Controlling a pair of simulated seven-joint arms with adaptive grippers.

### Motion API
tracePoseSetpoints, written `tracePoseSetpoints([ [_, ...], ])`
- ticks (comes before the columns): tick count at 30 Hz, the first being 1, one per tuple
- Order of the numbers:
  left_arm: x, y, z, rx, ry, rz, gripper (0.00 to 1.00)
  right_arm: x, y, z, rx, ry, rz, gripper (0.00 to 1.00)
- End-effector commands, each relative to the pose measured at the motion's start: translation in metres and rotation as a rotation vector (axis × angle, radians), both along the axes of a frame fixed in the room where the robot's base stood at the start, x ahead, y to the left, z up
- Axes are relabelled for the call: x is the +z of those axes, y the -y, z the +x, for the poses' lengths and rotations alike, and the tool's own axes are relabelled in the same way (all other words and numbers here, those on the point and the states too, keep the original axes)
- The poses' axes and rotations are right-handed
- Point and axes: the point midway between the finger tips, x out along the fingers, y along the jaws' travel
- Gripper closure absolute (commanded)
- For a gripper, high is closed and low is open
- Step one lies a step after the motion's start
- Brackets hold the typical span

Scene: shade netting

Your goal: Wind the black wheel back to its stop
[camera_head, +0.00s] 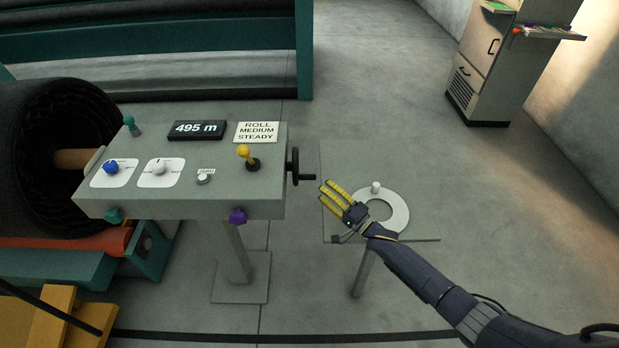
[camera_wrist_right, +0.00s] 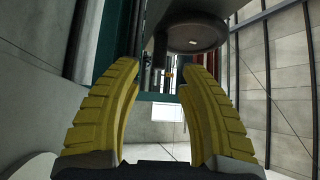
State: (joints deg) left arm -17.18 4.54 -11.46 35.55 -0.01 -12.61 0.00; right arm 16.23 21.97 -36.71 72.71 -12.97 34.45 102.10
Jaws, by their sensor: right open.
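The black wheel (camera_head: 294,167) is mounted on the right side of the grey console, with a crank handle (camera_head: 308,177) sticking out to the right. In the right wrist view a dark round disc, which looks like the wheel (camera_wrist_right: 195,36), shows at the top, beyond the fingertips. My right gripper (camera_head: 329,188) is to the right of the wheel and a little lower in the picture, with its yellow fingers pointing toward it. It is open (camera_wrist_right: 158,72) and nothing is between its fingers. It appears apart from the wheel. My left gripper is not in view.
The console (camera_head: 140,202) carries a display reading 495 m (camera_head: 197,130), a sign (camera_head: 256,132), knobs and a yellow-topped lever (camera_head: 243,152). A stand with a pale ring (camera_head: 398,214) is beside my right gripper. A black roll (camera_head: 40,150) is at the left.

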Motion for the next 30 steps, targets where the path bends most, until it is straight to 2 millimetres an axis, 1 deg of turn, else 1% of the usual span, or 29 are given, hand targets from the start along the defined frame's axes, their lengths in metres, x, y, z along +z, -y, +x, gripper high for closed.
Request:
tracePoseSetpoints([
  [1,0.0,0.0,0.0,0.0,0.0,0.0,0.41,0.002,-0.006,0.008,-0.001,0.001,0.001,0.59],
  [6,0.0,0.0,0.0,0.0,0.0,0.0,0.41,0.007,-0.025,0.028,-0.001,0.001,0.001,0.59],
  [13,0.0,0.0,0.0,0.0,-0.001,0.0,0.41,0.012,-0.041,0.047,-0.001,0.0,0.0,0.59],
  [21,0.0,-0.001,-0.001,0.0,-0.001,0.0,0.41,0.014,-0.049,0.055,0.0,0.0,0.0,0.59],
  [30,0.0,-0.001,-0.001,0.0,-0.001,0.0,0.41,0.014,-0.049,0.056,0.0,-0.001,-0.001,0.59],
])
